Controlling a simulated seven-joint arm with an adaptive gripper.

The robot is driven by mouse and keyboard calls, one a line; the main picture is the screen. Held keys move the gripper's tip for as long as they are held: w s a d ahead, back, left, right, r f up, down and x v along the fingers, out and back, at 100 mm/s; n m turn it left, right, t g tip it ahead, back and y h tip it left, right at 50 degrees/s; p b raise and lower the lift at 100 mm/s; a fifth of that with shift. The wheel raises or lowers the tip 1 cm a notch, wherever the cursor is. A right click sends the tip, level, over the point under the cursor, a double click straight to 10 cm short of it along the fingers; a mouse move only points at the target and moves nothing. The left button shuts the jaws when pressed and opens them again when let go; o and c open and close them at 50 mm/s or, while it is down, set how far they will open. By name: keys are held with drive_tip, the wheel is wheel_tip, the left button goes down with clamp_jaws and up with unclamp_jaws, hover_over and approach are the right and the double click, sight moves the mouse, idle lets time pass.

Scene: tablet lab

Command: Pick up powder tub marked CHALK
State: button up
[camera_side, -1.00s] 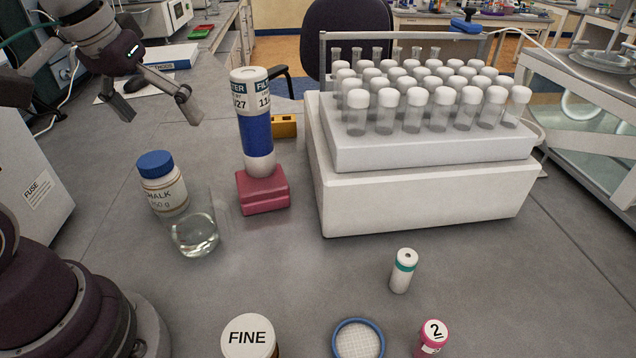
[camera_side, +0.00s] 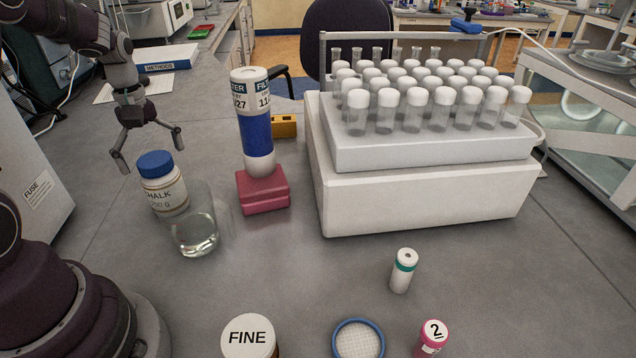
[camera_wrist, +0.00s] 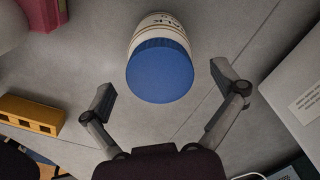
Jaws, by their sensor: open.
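The powder tub marked CHALK (camera_side: 165,190) stands upright on the grey bench, white with a blue lid. In the wrist view the tub (camera_wrist: 160,66) shows lid-first at the top centre, just beyond the fingertips. My gripper (camera_side: 150,152) is open and empty, pointing down, above and behind the tub in the side view. In the wrist view my gripper (camera_wrist: 164,82) has its fingers spread wide, one on each side of the tub's line and not touching it. A clear glass beaker (camera_side: 196,235) stands close in front of the tub and overlaps its lower right edge.
A blue-and-white filter cylinder (camera_side: 257,130) stands on a red block (camera_side: 263,192) right of the tub. A yellow block (camera_side: 284,126) lies behind. A white box (camera_side: 420,190) bears a vial rack. A FINE jar (camera_side: 249,338) is in front. Bench left of the tub is clear.

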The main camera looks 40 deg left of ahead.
drive_tip(key=shift+f, duration=0.6)
drive_tip(key=c, duration=1.3)
